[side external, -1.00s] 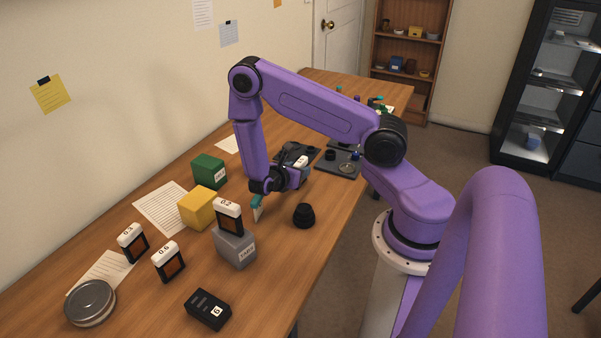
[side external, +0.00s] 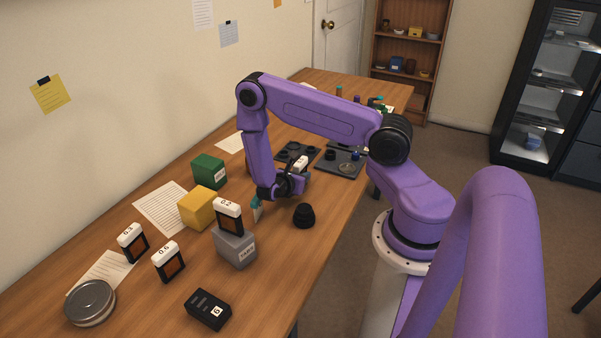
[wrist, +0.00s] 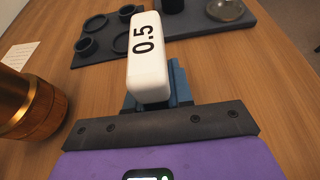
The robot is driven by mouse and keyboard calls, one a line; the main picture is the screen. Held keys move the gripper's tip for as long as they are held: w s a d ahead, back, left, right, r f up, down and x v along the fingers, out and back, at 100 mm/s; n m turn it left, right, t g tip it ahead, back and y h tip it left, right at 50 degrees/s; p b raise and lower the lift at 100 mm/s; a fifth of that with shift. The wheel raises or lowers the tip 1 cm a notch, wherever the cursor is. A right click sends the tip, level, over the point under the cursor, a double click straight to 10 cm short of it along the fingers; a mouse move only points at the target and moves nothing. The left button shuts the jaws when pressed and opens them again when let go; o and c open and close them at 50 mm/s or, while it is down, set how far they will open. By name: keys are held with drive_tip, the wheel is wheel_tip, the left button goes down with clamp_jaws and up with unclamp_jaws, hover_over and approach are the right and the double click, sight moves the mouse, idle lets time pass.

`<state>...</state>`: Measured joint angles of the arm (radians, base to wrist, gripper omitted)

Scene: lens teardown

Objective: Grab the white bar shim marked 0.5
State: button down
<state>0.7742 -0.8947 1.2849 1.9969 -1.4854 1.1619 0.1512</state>
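The white bar shim marked 0.5 (wrist: 148,58) is large and close in the middle of the wrist view, with its label facing the camera. In the side view, it appears as a small white shape (side external: 301,162) just beyond my gripper (side external: 287,187). Blue parts show at both sides of the bar's near end in the wrist view. The bar covers the space between them, so I cannot tell whether the fingers are shut on it. The arm hides much of this spot in the side view.
A brass cylinder (wrist: 28,105) stands close on the left in the wrist view. Dark trays (side external: 340,165) lie beyond. A black knob-like part (side external: 304,216) is nearby on the table.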

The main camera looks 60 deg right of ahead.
sight(301, 168)
drive_tip(key=shift+r, duration=0.1)
drive_tip(key=shift+r, duration=0.4)
wheel_tip(301, 168, up, 2)
drive_tip(key=s+a+r, duration=0.7)
drive_tip(key=s+r, duration=0.3)
drive_tip(key=s, duration=0.1)
drive_tip(key=shift+s+a, duration=0.3)
drive_tip(key=shift+a, duration=0.05)
